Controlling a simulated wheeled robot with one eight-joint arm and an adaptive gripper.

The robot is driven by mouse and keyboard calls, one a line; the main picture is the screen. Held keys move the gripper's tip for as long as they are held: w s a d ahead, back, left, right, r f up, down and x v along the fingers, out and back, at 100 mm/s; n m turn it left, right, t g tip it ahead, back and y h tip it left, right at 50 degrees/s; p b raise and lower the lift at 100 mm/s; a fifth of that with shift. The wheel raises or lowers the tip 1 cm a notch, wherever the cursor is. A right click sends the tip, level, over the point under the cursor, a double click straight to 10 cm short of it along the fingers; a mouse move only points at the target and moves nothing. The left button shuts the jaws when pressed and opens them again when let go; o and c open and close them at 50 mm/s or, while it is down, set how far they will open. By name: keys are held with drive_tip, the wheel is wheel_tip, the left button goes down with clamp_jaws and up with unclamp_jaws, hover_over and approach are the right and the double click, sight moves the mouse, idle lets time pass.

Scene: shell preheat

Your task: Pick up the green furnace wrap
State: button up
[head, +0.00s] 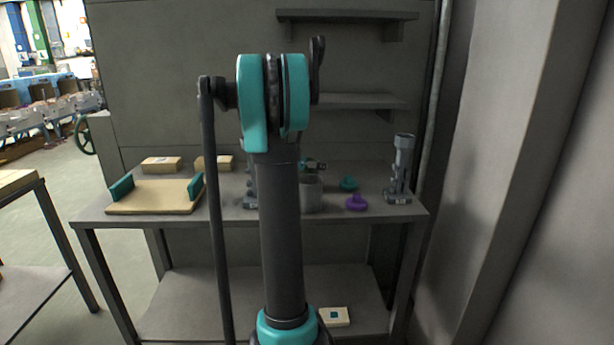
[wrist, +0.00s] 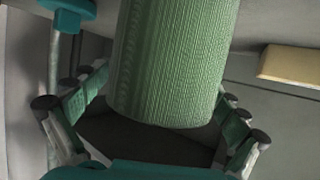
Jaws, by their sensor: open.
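The green furnace wrap (wrist: 172,60) is a ribbed green cylinder in the wrist view. It fills the upper middle, and its rounded near end shows while its far end runs out of frame. My gripper (wrist: 160,92) is open, with a green-padded finger on each side of the wrap. The wrap appears between the fingers, or just beyond them; I cannot tell whether either pad touches it. In the head view my own arm covers the middle of the bench, and I cannot make out the wrap or my gripper clearly there.
The grey bench (head: 237,212) carries a wooden tray (head: 155,197) with teal ends, small boxes (head: 161,164), a grey cup (head: 311,194), a teal knob (head: 349,184), a purple knob (head: 357,202) and a grey upright device (head: 402,170). A pale block (wrist: 290,65) lies right in the wrist view.

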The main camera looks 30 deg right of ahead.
drive_tip(key=shift+w+d+f, duration=0.25)
drive_tip(key=shift+d, duration=0.25)
drive_tip(key=shift+c, duration=0.4)
drive_tip(key=c, duration=1.2)
